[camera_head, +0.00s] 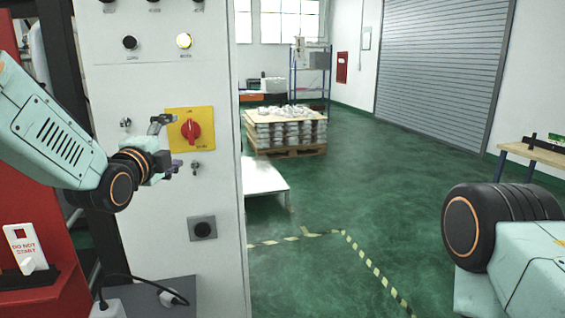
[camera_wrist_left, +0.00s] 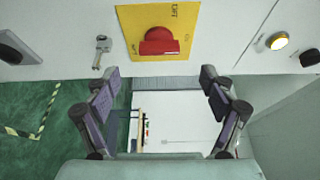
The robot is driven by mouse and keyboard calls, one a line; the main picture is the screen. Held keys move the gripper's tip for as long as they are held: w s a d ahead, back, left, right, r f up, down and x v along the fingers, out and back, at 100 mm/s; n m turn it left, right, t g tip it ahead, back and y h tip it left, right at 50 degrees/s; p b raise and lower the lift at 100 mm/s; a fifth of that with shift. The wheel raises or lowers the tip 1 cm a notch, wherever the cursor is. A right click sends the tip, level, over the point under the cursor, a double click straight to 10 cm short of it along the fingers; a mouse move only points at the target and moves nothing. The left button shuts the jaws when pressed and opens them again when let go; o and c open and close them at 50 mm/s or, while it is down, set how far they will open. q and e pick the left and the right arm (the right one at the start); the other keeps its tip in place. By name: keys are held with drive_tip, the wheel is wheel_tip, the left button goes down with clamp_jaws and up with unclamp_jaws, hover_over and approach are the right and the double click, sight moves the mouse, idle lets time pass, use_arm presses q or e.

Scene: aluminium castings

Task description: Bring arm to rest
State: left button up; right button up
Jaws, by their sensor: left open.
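My left arm comes in from the left in the head view, and its gripper (camera_head: 166,146) is open and empty in front of the white control cabinet (camera_head: 215,100). The gripper is close to a red rotary switch (camera_head: 191,131) on a yellow plate (camera_head: 178,113). In the left wrist view the two fingers of the left gripper (camera_wrist_left: 163,105) stand apart with nothing between them. The red switch (camera_wrist_left: 160,42) is beyond the fingertips, apart from them. My right arm shows at the lower right of the head view; its gripper is out of frame.
Small key locks (camera_head: 196,168) and a black round socket (camera_head: 202,229) sit on the cabinet near the gripper. A red stand with a "do not start" tag (camera_head: 24,248) is at the lower left. A pallet of castings (camera_head: 290,130) stands farther back. The green floor (camera_head: 350,200) is mostly clear.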

sight(190, 135)
use_arm(q)
drive_tip(key=w, duration=0.5)
drive_tip(key=w+d, duration=0.1)
drive_tip(key=w, duration=0.1)
drive_tip(key=shift+w+f, duration=0.1)
drive_tip(key=shift+w, duration=0.25)
drive_tip(key=shift+w+f+n, duration=0.25)
drive_tip(key=shift+n, duration=0.55)
drive_tip(key=n, duration=0.1)
drive_tip(key=n+t, duration=0.2)
drive_tip(key=n, duration=0.1)
drive_tip(key=shift+s+r+b, duration=0.1)
drive_tip(key=shift+s+b, duration=0.15)
drive_tip(key=shift+b, duration=0.1)
drive_tip(key=n, duration=0.1)
drive_tip(key=n+y, duration=0.1)
drive_tip(key=n, duration=0.1)
drive_tip(key=n+t, duration=0.1)
drive_tip(key=shift+w+d+f+n+y, duration=0.2)
drive_tip(key=shift+w+n+y, duration=0.1)
drive_tip(key=shift+y, duration=0.1)
drive_tip(key=n, duration=0.1)
drive_tip(key=n+y, duration=0.1)
drive_tip(key=n, duration=0.1)
drive_tip(key=shift+s+r+t+y, duration=0.15)
drive_tip(key=shift+s+t+y, duration=0.15)
drive_tip(key=shift+t, duration=0.1)
drive_tip(key=shift+w+n, duration=0.1)
drive_tip(key=shift+n, duration=0.3)
drive_tip(key=shift+w+a, duration=0.1)
